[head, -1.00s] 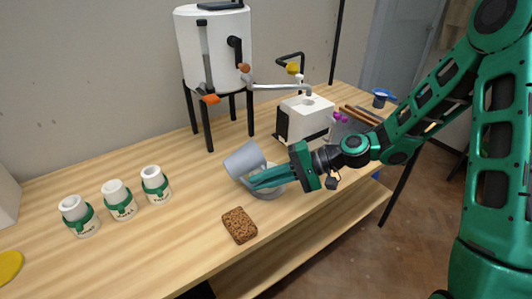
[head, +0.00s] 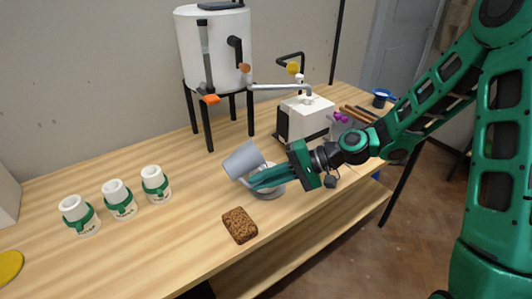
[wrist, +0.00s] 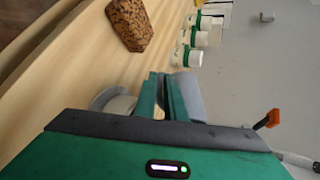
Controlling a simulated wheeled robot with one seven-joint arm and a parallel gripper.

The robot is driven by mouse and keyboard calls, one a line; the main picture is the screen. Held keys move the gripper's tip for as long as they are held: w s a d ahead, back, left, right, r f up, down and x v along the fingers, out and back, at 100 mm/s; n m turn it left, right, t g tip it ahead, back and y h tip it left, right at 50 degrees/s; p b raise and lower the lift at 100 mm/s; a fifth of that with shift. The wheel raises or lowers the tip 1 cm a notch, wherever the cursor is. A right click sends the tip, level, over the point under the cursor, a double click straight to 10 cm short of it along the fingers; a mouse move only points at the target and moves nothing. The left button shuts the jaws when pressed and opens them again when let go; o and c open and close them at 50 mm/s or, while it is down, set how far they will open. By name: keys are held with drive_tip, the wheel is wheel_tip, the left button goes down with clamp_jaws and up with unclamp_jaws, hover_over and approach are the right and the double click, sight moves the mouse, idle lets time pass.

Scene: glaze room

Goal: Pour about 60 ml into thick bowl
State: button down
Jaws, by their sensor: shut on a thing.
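My gripper (head: 262,178) is shut on a grey cup (head: 243,160) and holds it tilted to the left above the table. In the wrist view the cup (wrist: 189,97) shows beyond my green fingers (wrist: 165,97). A grey bowl (head: 268,193) sits on the table just below and behind my fingers, partly hidden by them. The bowl also shows in the wrist view (wrist: 105,99), with a pale inside. I cannot tell whether liquid is leaving the cup.
A brown cork-like block (head: 239,225) lies in front of the bowl. Several white jars with green bands (head: 119,199) stand at left. A white tank on legs (head: 215,50) with an orange-handled tap and a white box machine (head: 304,118) stand behind.

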drive_tip(key=shift+d+r+t+h, duration=0.1)
drive_tip(key=shift+r+t+h, duration=0.3)
drive_tip(key=shift+h, duration=0.5)
drive_tip(key=shift+r, duration=0.1)
idle(0.3)
drive_tip(key=shift+d+r+n+h+p, duration=0.1)
drive_tip(key=shift+r+n+h+p, duration=0.1)
drive_tip(key=shift+h+p, duration=0.4)
drive_tip(key=shift+r+n+h+p, duration=0.2)
drive_tip(key=shift+h+p, duration=0.05)
drive_tip(key=shift+h, duration=0.65)
drive_tip(key=shift+w, duration=0.1)
drive_tip(key=shift+t, duration=0.3)
